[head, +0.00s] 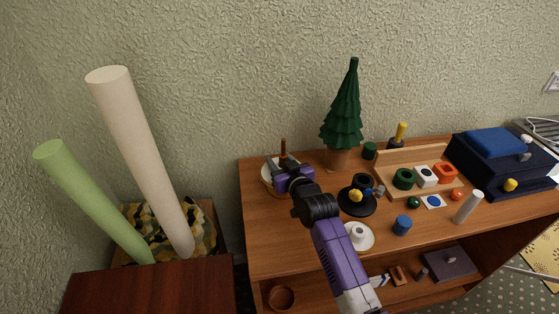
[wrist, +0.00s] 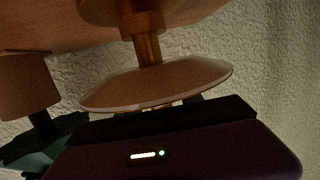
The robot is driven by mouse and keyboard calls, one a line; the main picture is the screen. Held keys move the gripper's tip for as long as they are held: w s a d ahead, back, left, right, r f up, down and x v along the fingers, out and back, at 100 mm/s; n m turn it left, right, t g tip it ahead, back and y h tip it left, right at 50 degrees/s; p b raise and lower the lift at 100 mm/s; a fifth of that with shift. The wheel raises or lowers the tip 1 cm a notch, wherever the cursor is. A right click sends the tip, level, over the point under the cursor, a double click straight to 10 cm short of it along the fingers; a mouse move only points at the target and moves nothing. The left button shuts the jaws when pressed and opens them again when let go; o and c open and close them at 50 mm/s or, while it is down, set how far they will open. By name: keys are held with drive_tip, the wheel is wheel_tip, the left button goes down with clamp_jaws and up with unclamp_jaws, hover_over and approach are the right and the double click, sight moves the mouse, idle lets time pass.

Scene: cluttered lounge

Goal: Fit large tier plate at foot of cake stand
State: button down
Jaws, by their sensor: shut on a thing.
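The cake stand's brown post (head: 283,149) rises at the back left of the wooden desk, close to the wall. The large tier plate (head: 267,171), pale and round, is around this post. My gripper (head: 284,165) is shut at the plate's right side, hiding part of it. The wrist view, where the desk is at the top, shows the plate (wrist: 155,82) with a thin pale rim beside my dark gripper (wrist: 175,108). A bare length of post (wrist: 148,47) shows between plate and the stand's foot (wrist: 108,10), so they are apart.
A potted toy tree (head: 342,115) stands just right of the stand. A black dish (head: 345,207) and a small white plate (head: 366,242) lie nearer the front.

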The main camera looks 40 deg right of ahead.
drive_tip(key=shift+f+b, duration=1.05)
drive_tip(key=shift+f, duration=0.3)
drive_tip(key=c, duration=0.7)
unclamp_jaws()
drive_tip(key=v, duration=0.7)
drive_tip(key=shift+s, duration=0.1)
drive_tip(key=shift+s+a+r, duration=0.1)
drive_tip(key=shift+s+a, duration=0.05)
drive_tip(key=shift+s, duration=0.15)
